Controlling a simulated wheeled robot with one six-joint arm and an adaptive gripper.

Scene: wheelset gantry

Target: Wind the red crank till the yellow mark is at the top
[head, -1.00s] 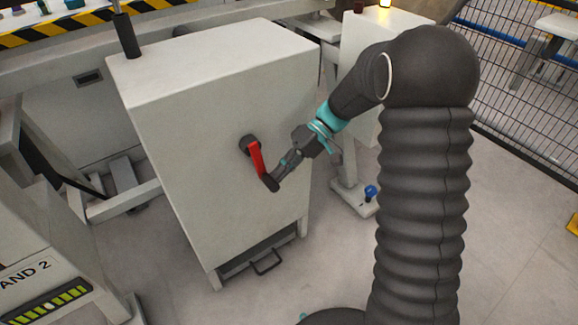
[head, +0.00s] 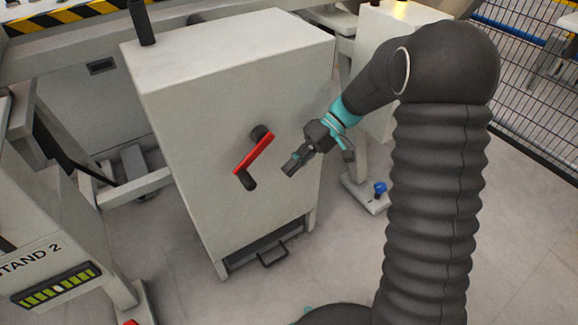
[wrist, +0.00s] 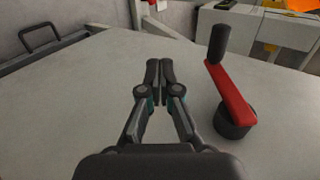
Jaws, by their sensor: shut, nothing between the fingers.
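The red crank (head: 254,153) is on the front of a pale grey cabinet (head: 200,120). Its arm slants down and left from the dark hub (head: 262,133) to a black handle (head: 246,181). In the wrist view the red crank (wrist: 231,92) is to the right of my gripper, its black handle (wrist: 219,43) sticking out. My gripper (head: 290,170) is right of the handle, apart from it, with its fingers together and empty. The closed fingertips also show in the wrist view (wrist: 159,66). I cannot make out a yellow mark on the crank or cabinet.
A stand labelled STAND 2 (head: 40,225), with a strip of yellow-green bars (head: 57,287), is at the lower left.

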